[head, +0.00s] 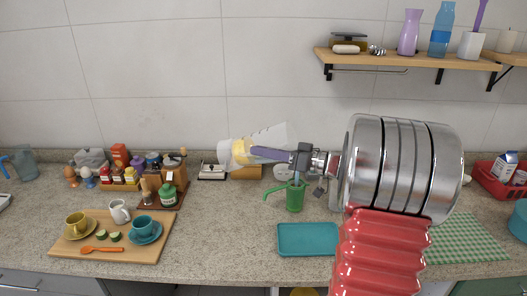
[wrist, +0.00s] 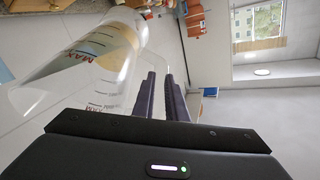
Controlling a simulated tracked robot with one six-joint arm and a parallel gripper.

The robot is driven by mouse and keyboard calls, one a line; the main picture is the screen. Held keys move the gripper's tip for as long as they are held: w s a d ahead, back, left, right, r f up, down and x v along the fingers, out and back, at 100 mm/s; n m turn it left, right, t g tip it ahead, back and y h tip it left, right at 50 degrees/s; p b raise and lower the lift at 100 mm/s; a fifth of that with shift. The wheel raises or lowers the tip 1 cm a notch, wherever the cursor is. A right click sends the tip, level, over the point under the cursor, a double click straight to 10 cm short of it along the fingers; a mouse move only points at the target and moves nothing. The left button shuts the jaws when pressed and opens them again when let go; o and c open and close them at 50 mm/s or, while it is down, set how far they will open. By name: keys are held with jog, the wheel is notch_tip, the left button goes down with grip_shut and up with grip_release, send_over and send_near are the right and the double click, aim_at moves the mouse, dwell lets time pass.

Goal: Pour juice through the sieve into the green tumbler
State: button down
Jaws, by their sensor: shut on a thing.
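My gripper (head: 258,153) is shut on a clear measuring jug (head: 270,136) with yellow-orange juice (head: 240,151) in it. The jug is tipped far over, above the counter, to the left of and above the green tumbler. In the wrist view, the jug (wrist: 95,62) with its printed scale lies beside my gripper's purple fingers (wrist: 160,82). The green tumbler (head: 295,199) stands on the counter below my wrist. A green handle (head: 274,191) sticks out leftward at its rim, seemingly the sieve's; its mesh cannot be made out. No falling juice shows.
A teal tray (head: 307,240) lies in front of the tumbler. A shelf (head: 420,58) hangs above right.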

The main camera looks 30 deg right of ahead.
jog(key=shift+s+d+f+t+y, duration=0.2)
jog(key=shift+f+t+y, duration=0.1)
jog(key=shift+f+t, duration=0.15)
dwell(0.4)
jog(key=g+h, duration=0.1)
jog(key=g, duration=0.2)
jog(key=shift+r+h, duration=0.4)
jog(key=shift+r+n+g+h, duration=0.2)
jog(key=shift+n+g+h, duration=0.3)
jog(key=shift+g+h, duration=0.8)
